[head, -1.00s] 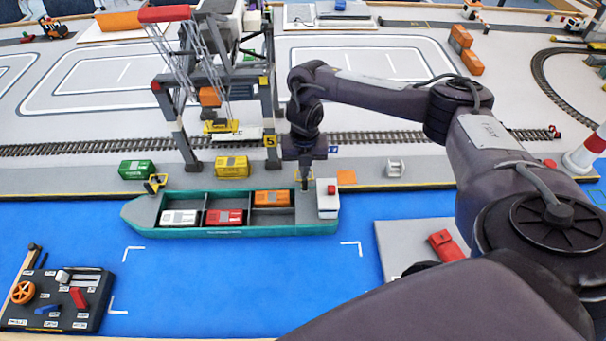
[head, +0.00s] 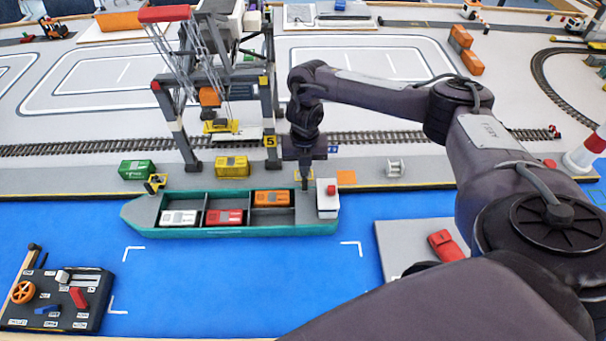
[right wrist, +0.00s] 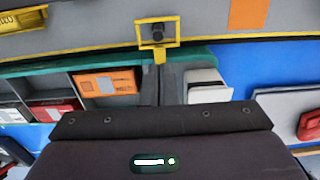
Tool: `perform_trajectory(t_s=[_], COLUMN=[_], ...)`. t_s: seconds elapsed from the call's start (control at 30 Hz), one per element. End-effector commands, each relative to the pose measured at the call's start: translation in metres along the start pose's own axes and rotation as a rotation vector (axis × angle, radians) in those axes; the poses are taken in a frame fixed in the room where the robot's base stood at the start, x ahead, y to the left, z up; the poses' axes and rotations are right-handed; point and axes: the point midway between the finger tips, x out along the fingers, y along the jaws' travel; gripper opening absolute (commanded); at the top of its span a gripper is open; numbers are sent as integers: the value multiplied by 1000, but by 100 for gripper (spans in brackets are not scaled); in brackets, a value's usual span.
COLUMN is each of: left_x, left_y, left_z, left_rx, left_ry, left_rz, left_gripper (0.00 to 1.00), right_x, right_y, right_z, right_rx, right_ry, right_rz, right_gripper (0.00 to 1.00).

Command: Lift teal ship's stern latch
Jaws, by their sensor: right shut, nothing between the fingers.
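The teal ship (head: 235,232) floats alongside the quay with containers in its hold. Its stern latch is a yellow frame (right wrist: 159,55) at the quay-side edge of the stern. In the right wrist view the frame encloses a dark bollard (right wrist: 157,34) on the quay; whether it lies flat or is tilted I cannot tell. My right gripper (head: 304,186) is shut and empty, pointing down over the stern beside the latch, left of the white deckhouse (head: 328,205). It partly hides the latch in the head view. Whether it touches the latch is unclear. My left gripper is not in view.
A gantry crane (head: 270,100) stands on the quay behind the ship. Green (head: 137,169) and yellow (head: 232,167) containers sit near the quay edge. A dark control panel (head: 58,300) is at the lower left. Blue water (head: 230,280) in front of the ship is clear.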

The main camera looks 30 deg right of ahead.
Motion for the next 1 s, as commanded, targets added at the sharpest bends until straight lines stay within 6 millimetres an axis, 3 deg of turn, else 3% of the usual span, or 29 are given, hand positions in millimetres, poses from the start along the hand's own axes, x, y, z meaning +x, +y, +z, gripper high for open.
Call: perform_trajectory(t_s=[0.57, 1.0], left_x=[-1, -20], left_y=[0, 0], left_z=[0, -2], left_rx=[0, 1], left_ry=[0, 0], left_rz=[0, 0], left_gripper=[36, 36], right_x=[0, -2], right_y=[0, -1], right_z=[-1, -22], right_rx=[0, 0], right_ry=[0, 1], right_rz=[0, -1], right_gripper=[0, 0])
